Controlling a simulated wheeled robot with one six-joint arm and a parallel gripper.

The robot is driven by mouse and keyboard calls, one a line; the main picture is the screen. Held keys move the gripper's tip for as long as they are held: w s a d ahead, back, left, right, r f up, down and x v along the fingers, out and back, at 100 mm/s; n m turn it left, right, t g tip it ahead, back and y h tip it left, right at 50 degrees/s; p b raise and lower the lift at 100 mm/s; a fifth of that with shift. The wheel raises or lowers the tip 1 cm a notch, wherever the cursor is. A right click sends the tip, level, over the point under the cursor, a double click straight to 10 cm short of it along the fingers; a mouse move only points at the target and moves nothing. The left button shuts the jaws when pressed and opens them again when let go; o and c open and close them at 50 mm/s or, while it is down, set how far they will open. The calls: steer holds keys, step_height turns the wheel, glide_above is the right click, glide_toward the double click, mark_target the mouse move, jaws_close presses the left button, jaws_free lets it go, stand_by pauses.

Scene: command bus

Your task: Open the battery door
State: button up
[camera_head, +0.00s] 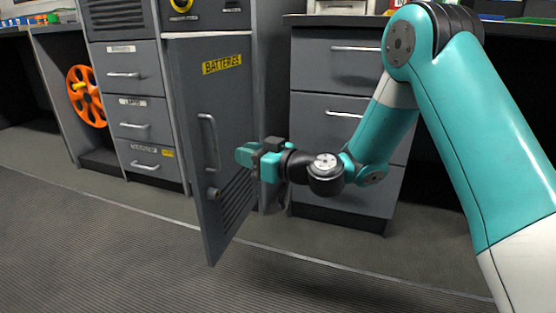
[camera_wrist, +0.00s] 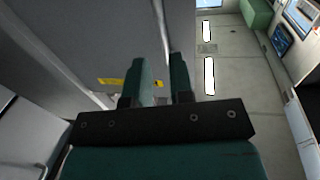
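The battery door (camera_head: 222,105) is a grey panel with a yellow "BATTERIES" label, a vertical bar handle (camera_head: 208,141) and a slatted vent. It stands swung out from the cabinet, its left edge toward the head camera. My gripper (camera_head: 243,155) overlaps the right part of the door's labelled face in the head view, right of the handle. I cannot tell whether it touches the door. In the wrist view my gripper's two teal fingers (camera_wrist: 161,80) are apart, with no handle seen between them. A pale panel edge runs above the gap.
A stack of labelled drawers (camera_head: 134,110) is left of the door. Another grey drawer unit (camera_head: 335,105) stands behind my arm at right. An orange wheel (camera_head: 87,97) is in the left recess. The ribbed floor (camera_head: 110,255) in front is clear.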

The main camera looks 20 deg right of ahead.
steer(key=b+v, duration=0.4)
steer(key=v, duration=0.4)
steer(key=shift+s+d, duration=0.1)
steer(key=shift+s, duration=0.05)
steer(key=s+a+r+n+g+p, duration=0.3)
steer(key=s+a+r+g+p, duration=0.75)
steer(key=s+r+p, duration=0.5)
steer(key=s+d+r+m+g+h+p, duration=0.35)
steer(key=s+d+r+h+p, duration=0.3)
steer(key=s+r+p, duration=0.6)
step_height(320, 180, up, 35)
steer(key=w+h+p, duration=0.1)
steer(key=p, duration=3.6)
steer(key=shift+w+m, duration=0.25)
steer(key=shift+m, duration=0.1)
